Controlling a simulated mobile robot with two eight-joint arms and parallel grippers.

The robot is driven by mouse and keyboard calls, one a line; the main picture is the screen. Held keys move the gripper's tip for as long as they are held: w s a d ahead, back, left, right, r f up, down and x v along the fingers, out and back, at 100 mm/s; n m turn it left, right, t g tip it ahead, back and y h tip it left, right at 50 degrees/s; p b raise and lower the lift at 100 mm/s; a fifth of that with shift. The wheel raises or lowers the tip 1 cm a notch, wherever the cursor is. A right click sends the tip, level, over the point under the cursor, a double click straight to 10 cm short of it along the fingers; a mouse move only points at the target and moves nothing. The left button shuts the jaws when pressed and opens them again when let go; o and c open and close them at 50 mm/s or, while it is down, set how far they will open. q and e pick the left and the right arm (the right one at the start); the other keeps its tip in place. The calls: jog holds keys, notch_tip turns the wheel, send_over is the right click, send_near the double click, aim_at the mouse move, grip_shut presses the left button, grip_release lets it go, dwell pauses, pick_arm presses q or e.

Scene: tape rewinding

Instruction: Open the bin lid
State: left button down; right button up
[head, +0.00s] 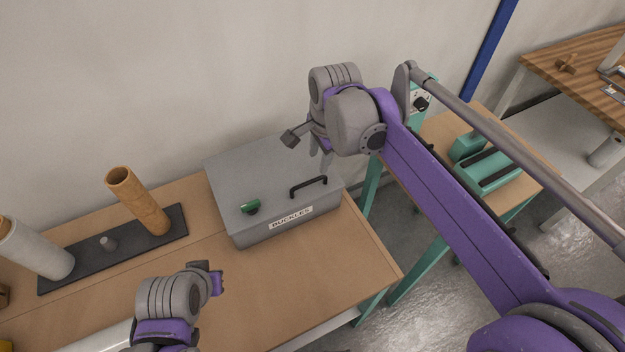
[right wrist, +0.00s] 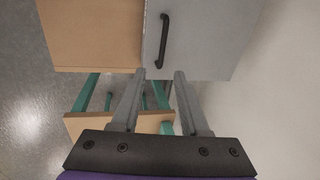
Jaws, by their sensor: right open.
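The grey bin (head: 240,225) labelled "BUCKLES" stands on the wooden table with its lid (head: 262,170) shut. A black handle (head: 309,187) and a green piece (head: 250,207) are on the lid. In the right wrist view the handle (right wrist: 163,40) is ahead of the fingers, apart from them. My right gripper (head: 322,160) is open and empty, above the bin's back right side; it also shows in the right wrist view (right wrist: 160,75). My left gripper (head: 213,279) is over the table in front of the bin; its jaws are too unclear to judge.
A dark base (head: 85,262) holds an orange-brown tube (head: 138,200), a light roll (head: 35,248) and a small peg left of the bin. A teal-legged table (head: 515,200) with a green device stands right, across a gap. The wall is close behind the bin.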

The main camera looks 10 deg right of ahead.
aim_at(312, 180)
jog(key=x, duration=1.1)
jog(key=shift+w+a, duration=0.15)
jog(key=shift+a, duration=0.05)
jog(key=shift+c, duration=0.2)
jog(key=shift+r, duration=0.1)
grip_shut()
dwell(0.8)
